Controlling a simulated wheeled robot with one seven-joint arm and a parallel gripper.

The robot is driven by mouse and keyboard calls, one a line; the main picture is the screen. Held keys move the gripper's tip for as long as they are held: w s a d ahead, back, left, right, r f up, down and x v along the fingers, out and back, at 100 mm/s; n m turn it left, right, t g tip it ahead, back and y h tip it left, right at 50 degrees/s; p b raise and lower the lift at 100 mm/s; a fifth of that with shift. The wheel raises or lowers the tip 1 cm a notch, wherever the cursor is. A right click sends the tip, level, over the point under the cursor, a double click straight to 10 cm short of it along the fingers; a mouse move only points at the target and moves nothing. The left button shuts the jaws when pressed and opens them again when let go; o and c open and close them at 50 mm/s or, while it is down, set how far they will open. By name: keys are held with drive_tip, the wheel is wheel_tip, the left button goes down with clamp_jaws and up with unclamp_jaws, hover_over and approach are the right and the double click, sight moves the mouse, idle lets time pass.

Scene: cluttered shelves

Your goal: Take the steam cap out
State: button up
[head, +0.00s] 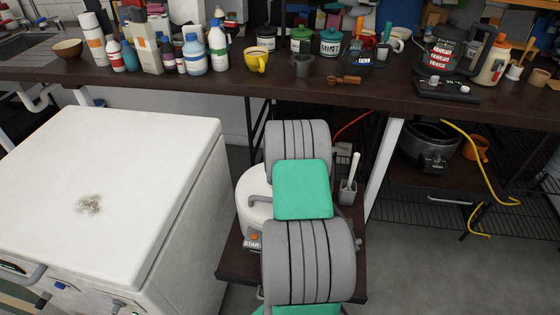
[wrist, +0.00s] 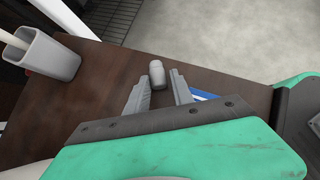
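In the wrist view, a small grey rounded piece (wrist: 156,75), which may be the steam cap, shows over the dark brown surface between and just past my fingertips. My gripper (wrist: 161,76) is open, with a gap on each side of the piece. I cannot tell whether the piece rests on the surface. In the head view, a white rounded appliance (head: 255,207) with a START label and an orange button stands on a low brown shelf (head: 240,269). My arm covers much of it and hides my gripper there.
A grey cup with a white utensil (head: 347,191) stands on the low shelf; it also shows in the wrist view (wrist: 48,58). A white chest (head: 130,190) stands at left. The counter (head: 215,85) above is crowded with bottles, mugs and jars. Open floor (head: 430,270) lies at right.

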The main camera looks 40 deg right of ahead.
drive_tip(key=o, duration=0.3)
drive_tip(key=shift+o, duration=0.2)
drive_tip(key=shift+r, duration=0.3)
wheel_tip(320, 180, up, 3)
drive_tip(key=shift+r+p, duration=0.15)
drive_tip(key=shift+p, duration=0.7)
drive_tip(key=a+r+p, duration=0.1)
drive_tip(key=r, duration=0.1)
drive_tip(key=s+a+r+p, duration=0.1)
drive_tip(key=a, duration=0.1)
drive_tip(key=s+a+r+p, duration=0.1)
drive_tip(key=r, duration=0.1)
drive_tip(key=shift+a+r, duration=0.15)
drive_tip(key=shift+r, duration=0.15)
drive_tip(key=s+a+r+p, duration=0.2)
drive_tip(key=s+a+r, duration=0.1)
drive_tip(key=a, duration=0.5)
drive_tip(key=shift+s+a+r, duration=0.15)
drive_tip(key=shift+s+r, duration=0.1)
drive_tip(key=shift+s, duration=0.3)
